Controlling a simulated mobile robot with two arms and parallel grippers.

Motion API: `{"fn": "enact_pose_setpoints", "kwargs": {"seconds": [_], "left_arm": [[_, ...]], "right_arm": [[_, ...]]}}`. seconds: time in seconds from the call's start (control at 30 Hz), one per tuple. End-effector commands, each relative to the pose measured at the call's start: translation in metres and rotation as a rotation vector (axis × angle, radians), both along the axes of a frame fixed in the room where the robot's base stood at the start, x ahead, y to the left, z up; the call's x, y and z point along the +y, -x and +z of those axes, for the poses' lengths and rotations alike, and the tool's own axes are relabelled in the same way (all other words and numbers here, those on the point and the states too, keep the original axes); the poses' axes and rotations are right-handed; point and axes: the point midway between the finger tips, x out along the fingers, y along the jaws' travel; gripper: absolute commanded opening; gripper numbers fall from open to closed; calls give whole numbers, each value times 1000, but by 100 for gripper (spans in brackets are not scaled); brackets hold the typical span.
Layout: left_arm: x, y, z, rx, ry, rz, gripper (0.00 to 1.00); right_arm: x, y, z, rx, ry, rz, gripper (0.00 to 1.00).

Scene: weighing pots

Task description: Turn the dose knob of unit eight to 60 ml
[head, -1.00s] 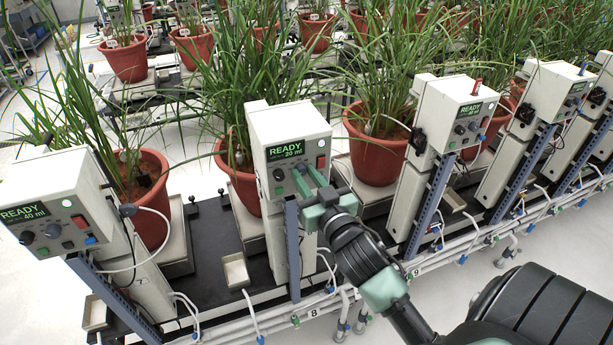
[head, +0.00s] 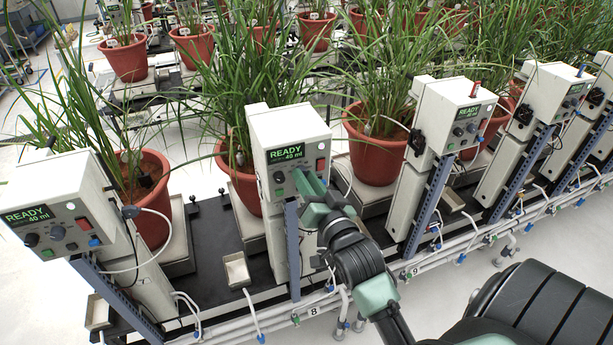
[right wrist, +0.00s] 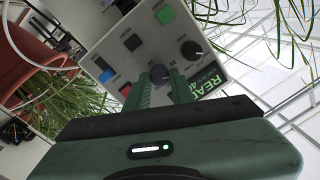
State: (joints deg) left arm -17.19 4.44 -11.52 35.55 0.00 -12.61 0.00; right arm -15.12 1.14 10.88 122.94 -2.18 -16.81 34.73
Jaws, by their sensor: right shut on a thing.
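Unit eight is the white control box (head: 290,125) in the middle of the head view, above the pipe label "8" (head: 313,311). Its green display (head: 285,154) reads READY 40 ml. My right gripper (head: 303,180) is at the front panel, its green fingers shut on the dose knob, which they hide in the head view. In the right wrist view the dark dose knob (right wrist: 159,73) sits between the two fingertips (right wrist: 160,86). A second dark knob (right wrist: 190,49) is beside it, free of the fingers. My left gripper is not in view.
A red switch (head: 320,164) is close to my fingers on the same panel. Neighbouring units stand left (head: 60,200) and right (head: 455,105). Potted plants (head: 375,150) stand behind, with leaves hanging near the boxes. White pipes (head: 400,275) run along the front.

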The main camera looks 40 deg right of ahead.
Motion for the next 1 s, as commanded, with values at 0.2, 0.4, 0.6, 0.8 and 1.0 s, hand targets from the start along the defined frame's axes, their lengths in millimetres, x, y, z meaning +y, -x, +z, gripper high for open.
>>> {"fn": "enact_pose_setpoints", "kwargs": {"seconds": [0.2,0.4,0.6,0.8,1.0], "left_arm": [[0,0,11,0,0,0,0],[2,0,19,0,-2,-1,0],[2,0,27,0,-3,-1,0],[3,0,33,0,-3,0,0],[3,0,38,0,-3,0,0]], "right_arm": [[0,0,2,-49,-205,-2,0],[0,0,1,-94,-388,-1,0],[0,0,1,-138,-571,-2,0],[0,0,0,-180,-745,0,0],[0,0,-1,-213,-883,-1,0]]}}
